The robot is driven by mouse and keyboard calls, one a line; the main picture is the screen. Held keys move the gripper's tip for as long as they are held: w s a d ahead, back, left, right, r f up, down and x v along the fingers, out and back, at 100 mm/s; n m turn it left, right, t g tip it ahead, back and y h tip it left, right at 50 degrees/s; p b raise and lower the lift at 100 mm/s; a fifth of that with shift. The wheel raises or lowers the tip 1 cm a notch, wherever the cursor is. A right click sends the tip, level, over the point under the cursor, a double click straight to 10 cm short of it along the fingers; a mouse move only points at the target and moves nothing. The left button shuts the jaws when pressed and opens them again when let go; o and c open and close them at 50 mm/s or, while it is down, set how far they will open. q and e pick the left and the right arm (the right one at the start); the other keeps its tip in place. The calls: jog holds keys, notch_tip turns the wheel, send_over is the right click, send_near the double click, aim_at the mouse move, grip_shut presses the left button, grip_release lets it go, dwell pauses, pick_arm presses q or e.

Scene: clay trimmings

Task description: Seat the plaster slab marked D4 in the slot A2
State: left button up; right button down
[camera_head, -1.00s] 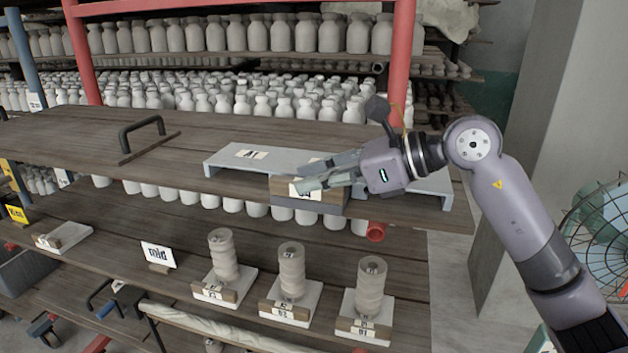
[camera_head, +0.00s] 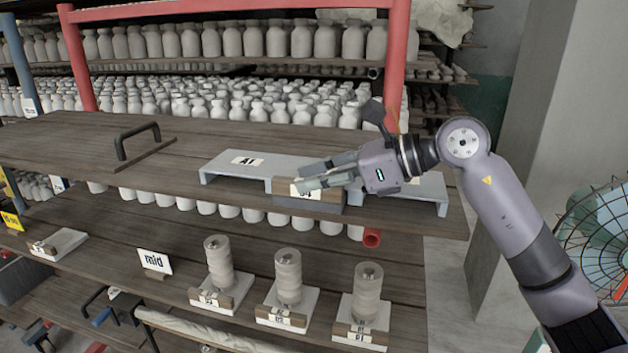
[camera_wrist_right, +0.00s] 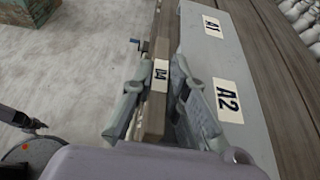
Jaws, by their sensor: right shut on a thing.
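The plaster slab marked D4 is held on edge by its wooden front strip (camera_head: 328,194), and its D4 label (camera_wrist_right: 160,74) is readable in the right wrist view. My right gripper (camera_head: 318,180) is shut on this strip, one finger on each side. The grey raised stand (camera_head: 222,172) is on the upper shelf, with labels A1 (camera_head: 247,161) and A2 (camera_wrist_right: 229,101) on its top. The slab is in front of the stand's middle; fingers hide part of it. I cannot tell whether it is inside the slot A2. My left gripper is not in view.
A black handle (camera_head: 137,138) stands on the upper shelf's left, where boards are otherwise bare. The lower shelf bears a "mid" sign (camera_head: 154,261), a bare slab (camera_head: 68,241) and three slabs with cylinder stacks (camera_head: 288,276). A red post (camera_head: 397,70) rises behind my gripper.

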jog(key=shift+w+d+r, duration=0.1)
jog(key=shift+w, duration=0.2)
jog(key=c, duration=1.5)
grip_release()
jog(key=shift+s, duration=0.1)
jog(key=v, duration=1.2)
